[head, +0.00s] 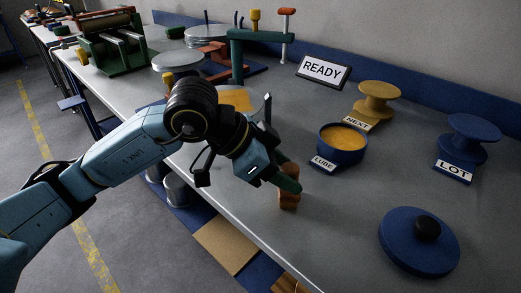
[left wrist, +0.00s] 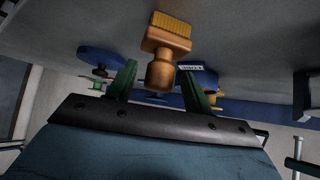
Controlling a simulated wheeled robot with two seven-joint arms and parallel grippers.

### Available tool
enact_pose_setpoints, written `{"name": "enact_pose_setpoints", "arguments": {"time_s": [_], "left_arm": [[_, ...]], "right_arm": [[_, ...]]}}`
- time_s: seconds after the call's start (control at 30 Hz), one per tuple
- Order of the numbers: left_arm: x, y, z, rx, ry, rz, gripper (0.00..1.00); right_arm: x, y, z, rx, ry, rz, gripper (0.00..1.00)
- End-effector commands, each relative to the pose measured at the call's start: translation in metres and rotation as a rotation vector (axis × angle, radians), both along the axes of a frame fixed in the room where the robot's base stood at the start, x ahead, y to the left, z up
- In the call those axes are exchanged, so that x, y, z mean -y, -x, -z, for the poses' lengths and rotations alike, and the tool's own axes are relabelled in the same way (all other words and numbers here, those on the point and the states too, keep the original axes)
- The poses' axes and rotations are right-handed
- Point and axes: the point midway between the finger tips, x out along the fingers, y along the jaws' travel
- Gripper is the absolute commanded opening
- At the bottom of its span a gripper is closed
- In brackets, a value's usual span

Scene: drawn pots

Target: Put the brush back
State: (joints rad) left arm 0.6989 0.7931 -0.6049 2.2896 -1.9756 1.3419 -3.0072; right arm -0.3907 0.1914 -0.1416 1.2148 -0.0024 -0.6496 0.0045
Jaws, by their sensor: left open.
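The brush (head: 289,202) is a small orange-brown wooden piece near the front edge of the table, partly hidden behind a green finger. In the left wrist view the brush (left wrist: 160,72) shows a rounded handle and a block with yellow bristles. My left gripper (head: 285,181) is open right at the brush. In the left wrist view the handle shows between its two green fingers, with gaps on both sides. A blue pot (head: 343,151) labelled LUBE holds yellow-orange stuff. My right gripper is not in view.
A blue lid (head: 415,243) with a black knob lies at the right. A yellow spool (head: 376,98) labelled NEXT, a blue spool (head: 472,138) labelled LOT and a READY sign (head: 322,71) stand farther back. The table (head: 350,220) between brush and lid is clear.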

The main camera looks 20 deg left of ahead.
Motion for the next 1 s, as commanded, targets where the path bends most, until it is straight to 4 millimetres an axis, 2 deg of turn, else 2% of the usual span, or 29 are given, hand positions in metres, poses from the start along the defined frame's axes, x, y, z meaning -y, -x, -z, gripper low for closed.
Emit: {"name": "enact_pose_setpoints", "arguments": {"time_s": [0.03,0.07,0.3,0.53,0.7,1.0], "left_arm": [[0.000,0.000,-0.003,-0.001,0.000,-0.001,0.51],[-0.004,0.001,-0.007,0.003,-0.001,-0.002,0.51],[-0.038,0.023,-0.046,0.005,-0.004,-0.003,0.51],[-0.062,0.040,-0.075,0.002,-0.001,-0.004,0.51],[-0.069,0.046,-0.085,0.001,0.000,-0.001,0.51],[-0.070,0.047,-0.087,-0.001,0.000,0.001,0.51]], "right_arm": [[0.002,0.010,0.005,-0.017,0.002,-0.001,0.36],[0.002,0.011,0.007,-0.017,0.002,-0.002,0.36],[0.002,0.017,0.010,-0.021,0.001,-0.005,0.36],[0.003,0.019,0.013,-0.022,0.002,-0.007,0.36],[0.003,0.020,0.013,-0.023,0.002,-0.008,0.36],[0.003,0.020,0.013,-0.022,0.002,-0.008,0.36]]}}
